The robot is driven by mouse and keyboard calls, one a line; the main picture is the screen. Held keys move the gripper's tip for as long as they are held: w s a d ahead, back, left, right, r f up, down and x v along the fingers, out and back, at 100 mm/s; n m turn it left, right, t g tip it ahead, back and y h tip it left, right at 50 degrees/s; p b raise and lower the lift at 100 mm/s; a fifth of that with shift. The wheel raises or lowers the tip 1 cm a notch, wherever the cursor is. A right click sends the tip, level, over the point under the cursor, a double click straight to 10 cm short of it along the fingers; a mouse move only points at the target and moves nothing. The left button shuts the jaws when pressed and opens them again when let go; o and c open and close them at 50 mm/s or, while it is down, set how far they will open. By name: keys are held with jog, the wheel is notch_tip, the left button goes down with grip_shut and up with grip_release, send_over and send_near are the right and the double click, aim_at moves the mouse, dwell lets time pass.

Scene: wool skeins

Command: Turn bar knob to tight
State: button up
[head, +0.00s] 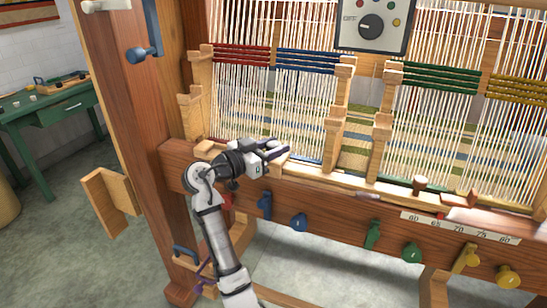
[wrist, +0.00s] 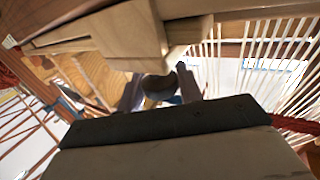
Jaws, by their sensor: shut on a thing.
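My gripper (head: 276,150) is at the left part of the loom's front beam, in front of the red and blue threads. In the wrist view its fingers (wrist: 160,92) are closed on a dark rounded thing (wrist: 160,84), mostly hidden; I cannot tell whether it is the bar knob. A black round knob with a white pointer (head: 371,27) is on the grey panel (head: 350,42) at the top, apart from my gripper. Coloured dots and the word OFF surround it. I see no mark reading tight.
Blue (head: 299,222), green (head: 411,253) and yellow (head: 508,277) knobs sit along the beam (head: 330,205). A numbered scale (head: 455,227) is at its right. Wooden posts (head: 336,115) rise behind the beam. A green table (head: 50,110) stands far left.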

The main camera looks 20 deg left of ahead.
jog(key=shift+f+m+g+h+b, duration=0.1)
jog(key=shift+m+g+h+b, duration=0.85)
jog(key=shift+m+g+h, duration=0.7)
jog(key=shift+h, duration=0.25)
jog(key=o, duration=0.9)
jog(key=b+v, duration=0.2)
jog(key=v, duration=1.2)
jog(key=shift+d, duration=0.1)
